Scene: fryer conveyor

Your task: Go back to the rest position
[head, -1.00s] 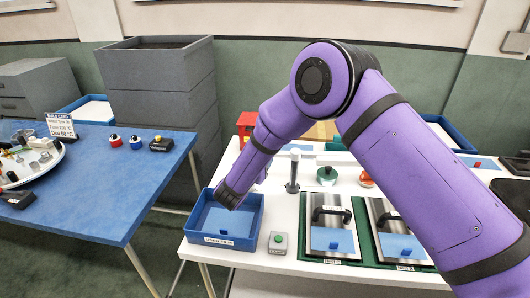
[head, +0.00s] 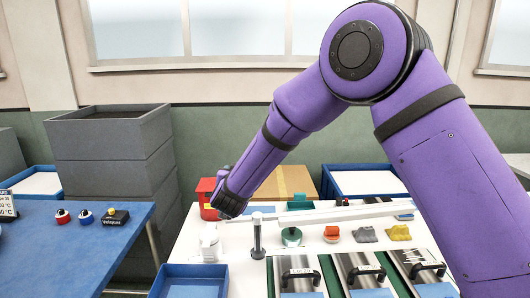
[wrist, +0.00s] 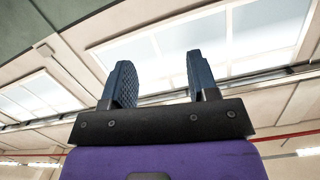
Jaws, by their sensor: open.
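My purple arm reaches in from the right of the head view and bends down to the left. My gripper (wrist: 160,78) shows in the wrist view with its two dark blue ridged fingers well apart and nothing between them. Behind the fingers are only wall, windows and ceiling. In the head view the dark wrist end hangs over the back left of the white table (head: 350,232), and the fingers are mostly hidden behind it.
A blue tray (head: 190,270) sits at the table's front left. A red container (head: 207,190), a grey post (head: 257,236) and several black-handled presses (head: 299,275) stand around. A blue table (head: 60,255) is at left, with grey stacked crates (head: 115,155) behind it.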

